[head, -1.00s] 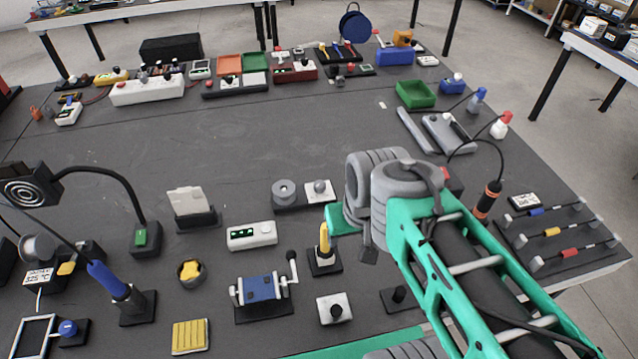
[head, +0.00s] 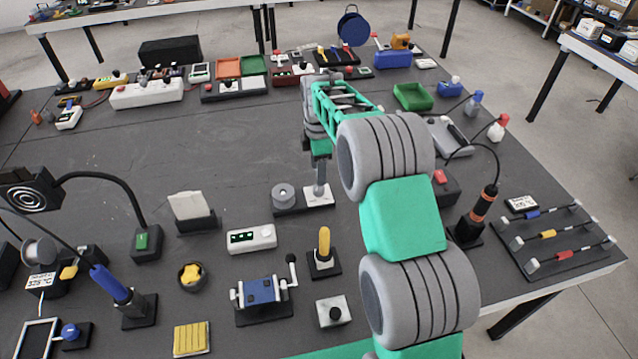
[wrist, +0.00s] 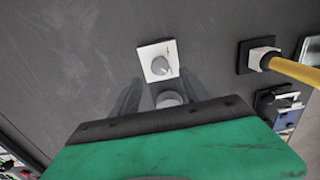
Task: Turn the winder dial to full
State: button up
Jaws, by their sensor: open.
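The winder is a dark base (head: 290,211) with a grey spool (head: 283,194) at its left and a white dial plate (head: 312,201) at its right. In the wrist view the dial plate (wrist: 145,50) carries a round, light grey dial (wrist: 161,66). My gripper (head: 319,184) is over the dial plate in the head view, hiding most of the dial. A round grey part, probably the spool, shows partly behind the gripper body. Contact with the dial cannot be told.
A yellow-handled lever (head: 324,243) stands in front of the winder, and a white display box (head: 252,239) lies front left. A white box with a black knob (head: 333,311) is nearer. The table middle, left of the winder, is clear.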

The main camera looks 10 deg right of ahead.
aim_at(318, 190)
notch_tip(318, 190, down, 6)
jog(key=shift+f+p, duration=0.25)
jog(key=shift+p, duration=0.15)
jog(key=shift+c, duration=0.3)
grip_shut()
